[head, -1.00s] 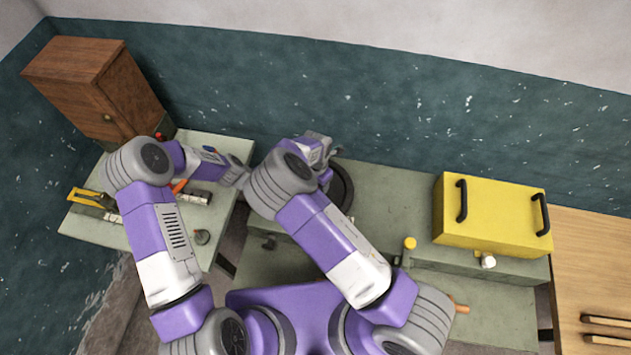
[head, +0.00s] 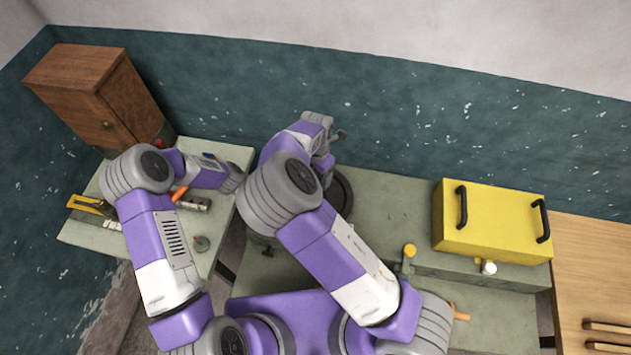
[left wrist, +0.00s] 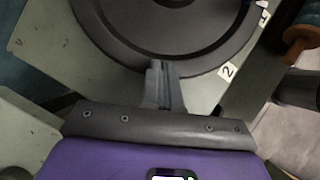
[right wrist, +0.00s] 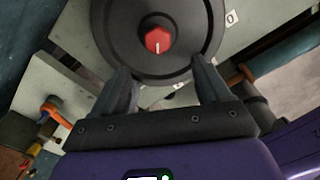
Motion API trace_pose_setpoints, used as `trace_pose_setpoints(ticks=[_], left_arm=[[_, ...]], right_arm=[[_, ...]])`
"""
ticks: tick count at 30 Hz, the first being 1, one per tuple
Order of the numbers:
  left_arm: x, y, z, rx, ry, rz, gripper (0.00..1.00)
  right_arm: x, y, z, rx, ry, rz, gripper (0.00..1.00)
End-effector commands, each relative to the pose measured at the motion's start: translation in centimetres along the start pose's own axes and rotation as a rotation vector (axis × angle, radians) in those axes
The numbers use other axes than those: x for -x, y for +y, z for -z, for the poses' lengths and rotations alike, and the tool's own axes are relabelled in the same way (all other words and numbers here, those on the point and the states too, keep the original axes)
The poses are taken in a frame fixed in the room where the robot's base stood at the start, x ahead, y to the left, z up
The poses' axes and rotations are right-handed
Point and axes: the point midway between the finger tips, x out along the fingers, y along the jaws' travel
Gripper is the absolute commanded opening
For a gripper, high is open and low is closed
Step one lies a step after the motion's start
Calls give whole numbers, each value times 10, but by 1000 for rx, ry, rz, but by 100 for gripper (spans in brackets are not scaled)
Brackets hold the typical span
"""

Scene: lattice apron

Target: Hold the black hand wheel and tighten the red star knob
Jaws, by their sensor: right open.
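The black hand wheel (head: 343,195) is mostly hidden behind my right arm in the head view. It fills the top of the left wrist view (left wrist: 115,38), where my left gripper (left wrist: 162,70) overlaps its rim with fingers close together, a thin part of the rim seemingly between them. In the right wrist view, the red star knob (right wrist: 158,40), with a white mark, sits at the centre of the wheel (right wrist: 112,30). My right gripper (right wrist: 163,78) is open and empty; its fingertips are at the wheel's near edge in the picture, apart from the knob.
White number tags (left wrist: 228,70) lie beside the wheel. A yellow box (head: 490,215) with black handles stands on the bench to the right, near a yellow knob (head: 410,249). A brown cabinet (head: 100,95) stands at the back left. An orange-handled part (right wrist: 240,75) lies right of the wheel.

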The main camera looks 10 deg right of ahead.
Motion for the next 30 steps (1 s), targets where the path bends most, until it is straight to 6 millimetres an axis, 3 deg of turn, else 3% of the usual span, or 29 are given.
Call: trace_pose_setpoints(ticks=[6, 17, 30], left_arm=[[-4, -5, 5, 3, 6, 10, 0], [-2, -5, 4, 2, 6, 11, 0], [38, -1, -22, -1, 2, 3, 0]], right_arm=[[16, 0, 0, -1, 0, 0, 76], [19, 0, 0, -1, 1, 0, 76], [45, 0, 0, -1, 0, 0, 76]])
